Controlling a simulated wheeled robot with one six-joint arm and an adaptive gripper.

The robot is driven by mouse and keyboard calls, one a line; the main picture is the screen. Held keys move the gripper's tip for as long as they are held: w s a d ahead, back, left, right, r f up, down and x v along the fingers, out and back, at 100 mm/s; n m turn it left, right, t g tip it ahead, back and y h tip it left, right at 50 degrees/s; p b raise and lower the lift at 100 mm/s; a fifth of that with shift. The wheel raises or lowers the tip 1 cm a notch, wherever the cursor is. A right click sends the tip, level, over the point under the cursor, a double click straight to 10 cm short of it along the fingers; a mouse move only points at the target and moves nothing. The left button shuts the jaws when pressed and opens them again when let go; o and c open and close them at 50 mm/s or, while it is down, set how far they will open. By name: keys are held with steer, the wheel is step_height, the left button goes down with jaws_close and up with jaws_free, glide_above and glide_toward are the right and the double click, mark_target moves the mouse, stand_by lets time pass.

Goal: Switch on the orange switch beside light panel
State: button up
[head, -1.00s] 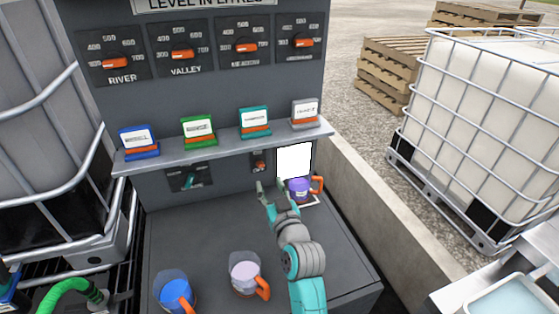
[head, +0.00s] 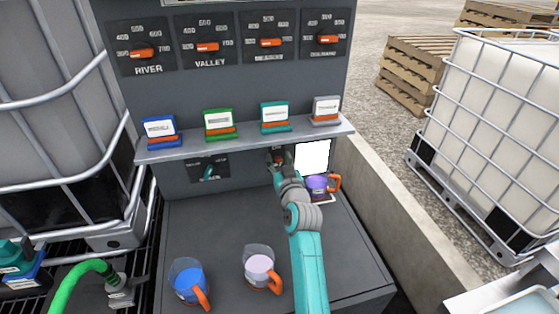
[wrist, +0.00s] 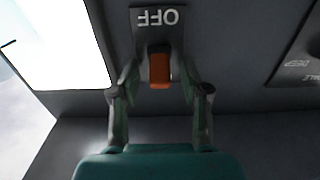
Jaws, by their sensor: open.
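The orange switch (wrist: 160,70) sits on the grey back wall below the shelf, next to a label reading OFF, upside down in the wrist view. The lit white light panel (head: 312,157) is just to its right in the head view, and it fills the upper left of the wrist view (wrist: 58,40). My gripper (wrist: 160,88) is open, with one finger on each side of the switch. I cannot tell whether the fingers touch it. In the head view my gripper (head: 277,158) covers most of the switch.
A purple-filled jug (head: 317,185) stands below the light panel, close to my wrist. A blue-filled jug (head: 188,283) and a pale lilac jug (head: 259,266) stand on the counter. The shelf (head: 245,142) with several coloured label stands juts out above my gripper.

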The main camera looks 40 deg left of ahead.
jaws_close()
steer(key=shift+r, duration=0.2)
steer(key=shift+g+h, duration=0.5)
jaws_free()
